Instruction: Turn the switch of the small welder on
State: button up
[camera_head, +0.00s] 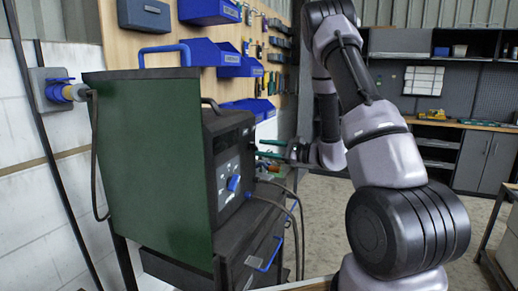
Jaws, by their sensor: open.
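The small welder (222,143) is a black box with a handle on top, standing on a dark cart (160,160) with a green side panel. Its front panel faces right and is seen at a slant. A blue knob-like switch (233,183) sticks out of the lower part of that panel; its exact setting cannot be told. My gripper (264,148) is to the right of the front panel, higher in the picture than the blue switch. Its two green-tipped fingers point left toward the panel, apart from each other with nothing between them.
Cables (293,215) hang from the front of the welder. A plug in a wall socket (52,90) is at the left. Blue bins (212,52) and tools hang on a wooden board behind. A workbench (450,124) stands at the back right. Open floor lies between.

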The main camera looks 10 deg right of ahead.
aim_at(254, 147)
jog(key=shift+x, duration=1.2)
grip_shut()
